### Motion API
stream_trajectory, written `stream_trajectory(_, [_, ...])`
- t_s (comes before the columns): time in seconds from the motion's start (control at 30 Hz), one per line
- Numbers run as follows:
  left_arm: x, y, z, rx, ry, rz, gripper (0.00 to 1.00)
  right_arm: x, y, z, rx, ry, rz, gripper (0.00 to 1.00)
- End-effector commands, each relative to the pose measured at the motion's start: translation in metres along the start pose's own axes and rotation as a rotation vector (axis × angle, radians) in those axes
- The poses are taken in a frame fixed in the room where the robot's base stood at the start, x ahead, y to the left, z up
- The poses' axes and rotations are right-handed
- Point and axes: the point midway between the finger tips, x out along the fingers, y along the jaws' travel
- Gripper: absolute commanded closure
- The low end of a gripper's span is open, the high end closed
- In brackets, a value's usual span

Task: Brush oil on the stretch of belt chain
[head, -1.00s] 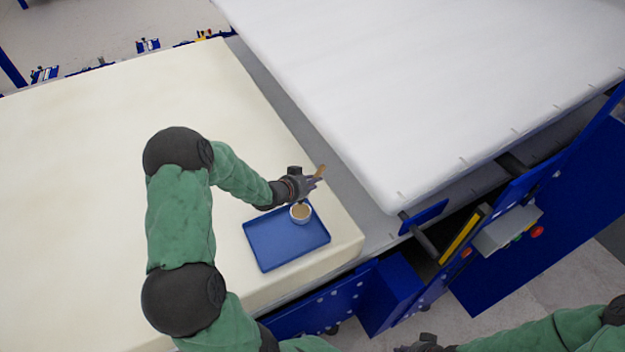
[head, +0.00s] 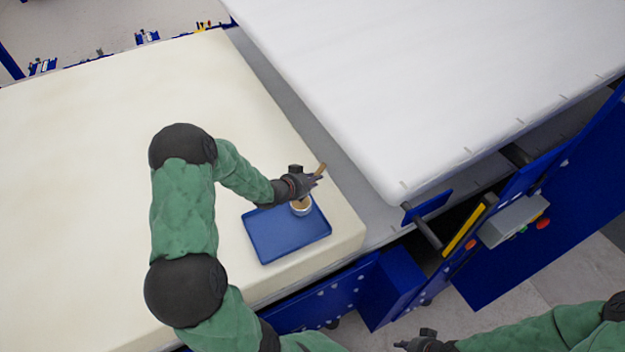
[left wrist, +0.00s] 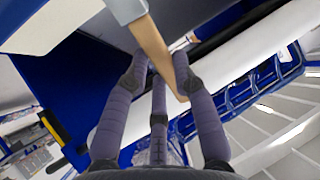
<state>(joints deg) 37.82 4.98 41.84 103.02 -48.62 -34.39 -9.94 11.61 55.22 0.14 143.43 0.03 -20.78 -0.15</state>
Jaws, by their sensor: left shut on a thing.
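My left gripper (head: 310,184) is shut on a brush with a wooden handle (head: 320,169). In the left wrist view the handle (left wrist: 155,50) lies between the fingers, with a grey band (left wrist: 126,9) at its upper end. The gripper is directly above a small pale cup (head: 302,211) at the back right of a blue tray (head: 285,240). The brush's lower end reaches down at the cup's mouth; how deep it goes is hidden. My right gripper (head: 425,342) is at the bottom edge, its fingers too unclear to judge. I cannot make out the belt chain.
The tray lies on a large cream foam block (head: 90,170), near its right corner. A white foam slab (head: 450,80) lies to the right, beyond a grey strip. Blue machine panels, a yellow bar (head: 462,232) and a grey control box (head: 515,222) stand at the right.

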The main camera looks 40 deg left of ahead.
Motion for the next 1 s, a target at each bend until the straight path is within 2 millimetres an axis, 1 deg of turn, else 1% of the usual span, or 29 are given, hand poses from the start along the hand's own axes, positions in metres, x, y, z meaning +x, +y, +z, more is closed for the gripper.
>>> stream_trajectory(1.0, [0.0044,0.0016,0.0068,0.000,0.000,0.000,1.00,0.0072,0.0025,-0.0002,0.000,0.000,0.000,0.73])
